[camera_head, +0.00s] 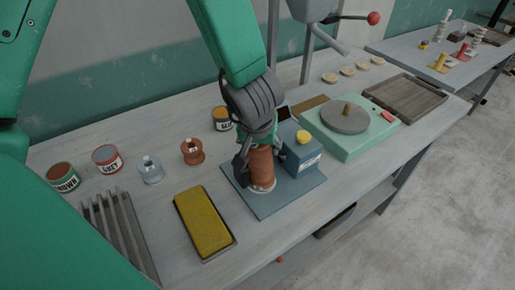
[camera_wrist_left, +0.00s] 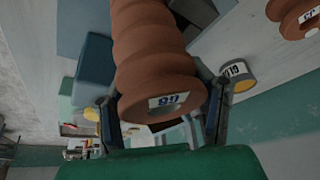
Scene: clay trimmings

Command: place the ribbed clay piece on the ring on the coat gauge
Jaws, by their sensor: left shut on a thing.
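My left gripper (camera_head: 260,163) is shut on the ribbed clay piece (camera_head: 261,170), a reddish-brown ribbed cylinder. It holds the piece about upright over the blue base plate of the coat gauge (camera_head: 298,192). A pale ring edge (camera_head: 263,187) shows at the foot of the piece; whether the piece rests on it or hovers just above, I cannot tell. In the left wrist view the piece (camera_wrist_left: 155,50) fills the middle between the fingers, with a numbered white label on its near end. The gauge's blue block with a yellow button (camera_head: 303,136) stands right beside the gripper. My right gripper is out of view.
A yellow sponge-like block (camera_head: 203,222) lies in a tray at the front left of the gauge. A brown spool (camera_head: 192,151), a pale spool (camera_head: 150,170) and labelled cans stand left. A green turntable unit (camera_head: 347,130) stands right. A slatted rack (camera_head: 120,232) lies front left.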

